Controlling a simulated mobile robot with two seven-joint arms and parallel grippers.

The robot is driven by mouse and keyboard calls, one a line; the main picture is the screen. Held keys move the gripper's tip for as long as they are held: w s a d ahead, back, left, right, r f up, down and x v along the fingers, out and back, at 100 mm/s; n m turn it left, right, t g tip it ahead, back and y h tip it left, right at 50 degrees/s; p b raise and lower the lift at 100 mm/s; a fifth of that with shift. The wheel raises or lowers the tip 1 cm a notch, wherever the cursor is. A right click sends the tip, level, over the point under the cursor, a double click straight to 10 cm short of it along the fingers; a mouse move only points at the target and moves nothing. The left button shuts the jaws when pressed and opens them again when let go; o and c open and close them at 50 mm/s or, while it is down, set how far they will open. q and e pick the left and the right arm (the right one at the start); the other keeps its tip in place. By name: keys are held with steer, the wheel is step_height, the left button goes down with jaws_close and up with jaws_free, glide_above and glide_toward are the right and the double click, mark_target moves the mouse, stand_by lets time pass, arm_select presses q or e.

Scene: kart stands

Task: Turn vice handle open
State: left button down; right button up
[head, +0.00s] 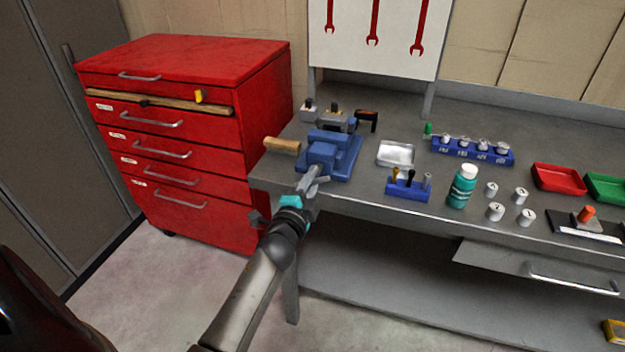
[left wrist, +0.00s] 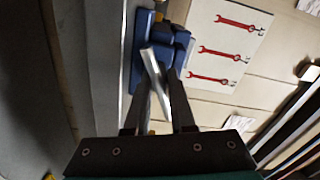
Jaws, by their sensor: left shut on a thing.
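The blue vice (head: 342,160) stands on the front left of the grey workbench. Its metal handle (head: 313,174) is at the front of the vice. My left gripper (head: 306,188) reaches up to it from below and in front. In the left wrist view the silver handle (left wrist: 154,66) lies slanted between the two dark fingers (left wrist: 160,88), which are shut on it. The blue vice body (left wrist: 145,48) shows behind the handle in that view. The fingers partly hide the handle. My right gripper is not in view.
A red drawer cabinet (head: 262,120) stands left of the bench (head: 400,210). A wooden-handled tool (head: 282,146) lies left of the vice. A metal tray (head: 396,154), a blue tool holder (head: 408,190) and a teal bottle (head: 462,186) are to its right. Wrenches hang behind.

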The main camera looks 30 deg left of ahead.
arm_select(q)
steer(key=m, duration=0.5)
steer(key=shift+m, duration=0.4)
stand_by(0.3)
steer(key=c, duration=0.8)
jaws_free()
steer(key=shift+o, duration=0.2)
steer(key=v, duration=1.5)
steer(key=shift+b, duration=0.45)
steer(key=shift+s+d, duration=0.1)
steer(key=shift+d, duration=0.05)
